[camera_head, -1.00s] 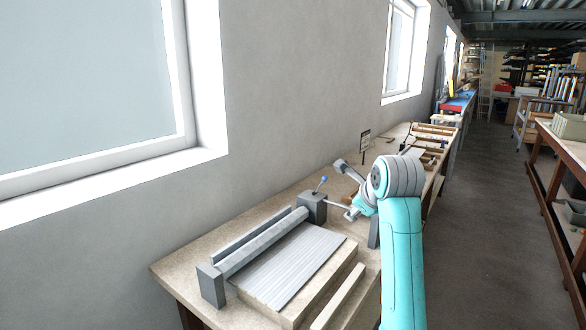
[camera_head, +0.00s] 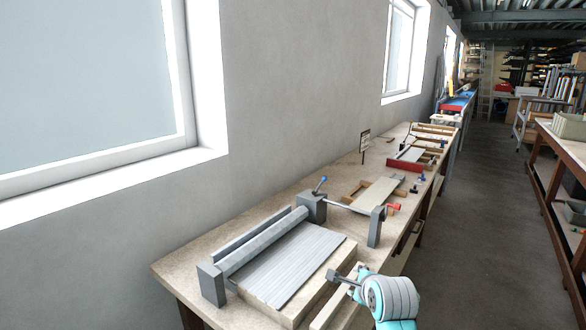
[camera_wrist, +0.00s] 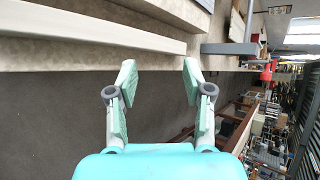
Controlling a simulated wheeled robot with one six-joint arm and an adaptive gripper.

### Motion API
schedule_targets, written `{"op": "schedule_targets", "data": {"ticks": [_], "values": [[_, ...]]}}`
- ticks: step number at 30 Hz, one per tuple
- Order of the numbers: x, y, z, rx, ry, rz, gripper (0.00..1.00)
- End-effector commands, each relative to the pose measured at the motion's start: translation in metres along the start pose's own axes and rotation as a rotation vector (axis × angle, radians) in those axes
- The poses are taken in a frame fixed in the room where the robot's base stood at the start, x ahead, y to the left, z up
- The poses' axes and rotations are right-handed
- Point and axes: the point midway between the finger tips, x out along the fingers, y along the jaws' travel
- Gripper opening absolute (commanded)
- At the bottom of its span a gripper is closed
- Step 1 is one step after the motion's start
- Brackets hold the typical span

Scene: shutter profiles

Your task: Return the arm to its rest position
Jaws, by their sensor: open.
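My gripper (camera_wrist: 157,85) shows in the wrist view with its two fingers spread apart and nothing between them. Beyond the fingertips lie the bench edge and the grey floor. In the head view my arm is folded low at the bottom, to the right of the bench's front edge. The gripper end there points left, near a pale wooden strip, and its fingers are hard to make out. I cannot tell from this view whether it touches anything.
The workbench (camera_head: 182,265) carries a grey roller device (camera_head: 262,243), a ribbed grey panel (camera_head: 290,268), a crank with a red knob (camera_head: 393,207) and a red tray (camera_head: 404,165). Another bench (camera_head: 545,178) stands right. The aisle floor (camera_head: 470,230) between them is clear.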

Motion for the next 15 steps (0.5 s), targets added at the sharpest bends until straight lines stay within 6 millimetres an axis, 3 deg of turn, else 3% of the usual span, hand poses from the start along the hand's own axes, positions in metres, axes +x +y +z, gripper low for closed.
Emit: {"op": "schedule_targets", "data": {"ticks": [1, 8, 15], "values": [[0.003, 0.024, -0.008, -0.041, 0.001, -0.003, 0.51], [0.003, 0.107, -0.038, -0.247, 0.003, -0.044, 0.51], [-0.017, 0.188, -0.066, -0.464, 0.015, -0.089, 0.51]]}}
